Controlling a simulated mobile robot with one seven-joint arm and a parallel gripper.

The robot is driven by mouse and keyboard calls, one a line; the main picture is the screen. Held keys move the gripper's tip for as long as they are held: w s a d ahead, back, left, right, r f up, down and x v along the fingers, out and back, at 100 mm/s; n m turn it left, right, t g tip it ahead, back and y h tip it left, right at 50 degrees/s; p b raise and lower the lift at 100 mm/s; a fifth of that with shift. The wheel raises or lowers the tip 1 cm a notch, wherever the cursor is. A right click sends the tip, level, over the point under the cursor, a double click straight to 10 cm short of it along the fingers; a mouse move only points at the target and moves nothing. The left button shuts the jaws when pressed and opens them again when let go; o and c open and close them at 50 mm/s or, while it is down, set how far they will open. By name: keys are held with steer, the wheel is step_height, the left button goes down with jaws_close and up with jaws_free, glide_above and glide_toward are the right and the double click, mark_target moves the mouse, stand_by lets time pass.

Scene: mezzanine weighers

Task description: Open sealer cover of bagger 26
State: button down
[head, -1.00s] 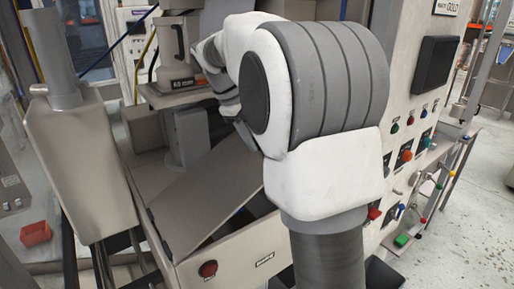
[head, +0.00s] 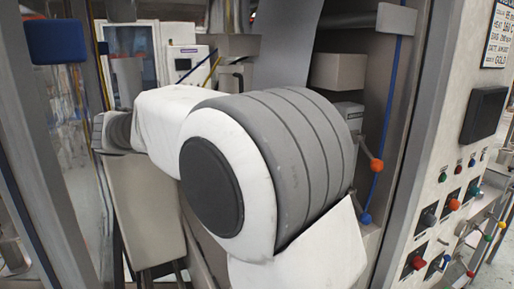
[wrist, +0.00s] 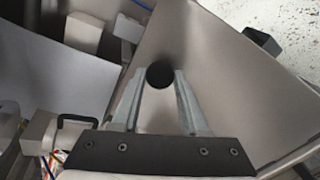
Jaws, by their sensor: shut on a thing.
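In the wrist view, a round black knob (wrist: 160,74) sits on a wide brushed-metal panel (wrist: 215,60) that looks like the sealer cover. My gripper (wrist: 160,82) is shut on the knob, with one finger on each side of it. The panel fills the middle and right of that view and appears tilted. In the head view, my arm crosses the middle and reaches left, so my gripper and the knob are hidden there. No label with the number 26 can be read.
Right in the head view, a control panel (head: 440,190) carries several buttons and a black screen (head: 485,115). Levers with an orange ball (head: 376,166) and a blue ball (head: 365,218) stand beside my arm. A frame post (head: 50,150) and a blue box (head: 57,41) are left.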

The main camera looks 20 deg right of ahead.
steer(key=shift+p+v, duration=0.35)
steer(key=shift+v, duration=1.5)
steer(key=shift+r, duration=0.15)
steer(key=shift+c, duration=2.1)
jaws_free()
steer(key=s+d+r+b, duration=0.3)
steer(key=s+d+r, duration=0.2)
steer(key=d+r, duration=0.5)
steer(key=shift+d+r, duration=0.3)
steer(key=shift+r, duration=0.1)
